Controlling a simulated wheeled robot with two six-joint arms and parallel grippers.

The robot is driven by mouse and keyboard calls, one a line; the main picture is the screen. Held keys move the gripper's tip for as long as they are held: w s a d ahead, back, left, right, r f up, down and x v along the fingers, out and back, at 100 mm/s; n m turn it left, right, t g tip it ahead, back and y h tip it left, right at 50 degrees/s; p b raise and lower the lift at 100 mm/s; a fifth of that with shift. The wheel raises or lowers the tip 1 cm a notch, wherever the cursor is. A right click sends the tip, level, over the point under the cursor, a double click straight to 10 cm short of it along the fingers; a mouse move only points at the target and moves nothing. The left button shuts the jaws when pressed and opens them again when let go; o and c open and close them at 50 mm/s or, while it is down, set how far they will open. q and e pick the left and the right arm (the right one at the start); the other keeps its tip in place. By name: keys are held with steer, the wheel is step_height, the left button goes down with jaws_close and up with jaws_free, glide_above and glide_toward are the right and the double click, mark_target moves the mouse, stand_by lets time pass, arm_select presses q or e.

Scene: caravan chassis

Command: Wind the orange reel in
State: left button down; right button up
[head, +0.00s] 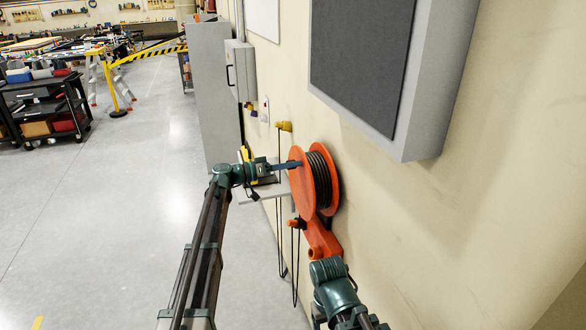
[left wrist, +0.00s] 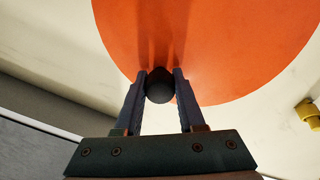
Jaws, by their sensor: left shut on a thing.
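The orange reel (head: 324,184) is mounted on the wall, with black cable (head: 318,178) wound between its two flanges. Its orange flange also fills the top of the left wrist view (left wrist: 220,45). My left gripper (head: 290,165) reaches the reel's near flange from the left. In the left wrist view its two fingers (left wrist: 160,88) are closed around a dark round knob (left wrist: 159,92) in front of the flange. My right arm shows below the reel in the head view, but its fingers do not show.
An orange bracket (head: 322,240) sits below the reel. Dark cable (head: 281,235) hangs in loops beside the wall. A grey shelf (head: 265,191) is behind my left gripper. A large grey wall box (head: 390,75) juts out above right. Open floor (head: 110,210) lies to the left.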

arm_select(q)
steer(key=shift+w+a+n, duration=0.25)
steer(key=shift+w+n, duration=0.2)
steer(key=shift+n, duration=0.15)
steer(key=c, duration=0.5)
jaws_free()
steer(key=v, duration=1.4)
steer(key=shift+w, duration=0.1)
